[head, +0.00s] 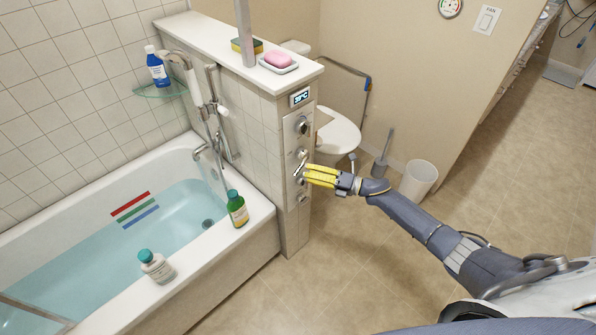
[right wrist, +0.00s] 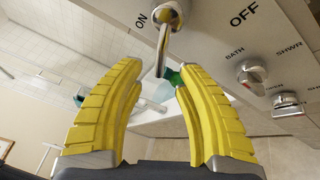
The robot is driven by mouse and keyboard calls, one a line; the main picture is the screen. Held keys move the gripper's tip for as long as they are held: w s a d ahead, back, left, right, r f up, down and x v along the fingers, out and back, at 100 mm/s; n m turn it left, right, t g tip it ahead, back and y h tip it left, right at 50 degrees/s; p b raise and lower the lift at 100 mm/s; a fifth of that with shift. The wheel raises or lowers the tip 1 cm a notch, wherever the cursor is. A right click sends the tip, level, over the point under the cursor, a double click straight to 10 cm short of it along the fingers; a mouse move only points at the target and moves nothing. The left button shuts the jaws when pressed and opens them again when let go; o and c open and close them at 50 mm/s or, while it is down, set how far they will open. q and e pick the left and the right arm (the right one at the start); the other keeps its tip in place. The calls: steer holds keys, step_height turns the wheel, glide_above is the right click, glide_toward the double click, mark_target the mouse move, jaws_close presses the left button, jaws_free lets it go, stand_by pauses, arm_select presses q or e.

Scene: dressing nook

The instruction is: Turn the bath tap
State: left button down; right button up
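The tap panel is on the end face of the tiled half wall, with metal knobs (head: 302,126) and a lever (head: 299,169). In the right wrist view the chrome lever (right wrist: 162,50) hangs from a round base, with "ON" to its left and "OFF" to its right. My right gripper (head: 305,174) is at the panel by the lever. In the right wrist view its yellow fingers (right wrist: 160,68) are apart, with the lever's end between the tips; I see no clear contact. The bath spout (head: 201,150) is over the tub. My left gripper is not in view.
The bathtub (head: 262,212) holds water; a green bottle (head: 237,210) and a white bottle (head: 156,267) stand on its rim. A smaller knob (right wrist: 250,72) marked "BATH" and "SHWR" is beside the lever. The toilet (head: 338,138) and a bin (head: 418,180) are behind my right arm.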

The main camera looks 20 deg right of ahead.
mark_target(298, 170)
steer(key=shift+x, duration=2.2)
steer(key=shift+o, duration=0.3)
jaws_close()
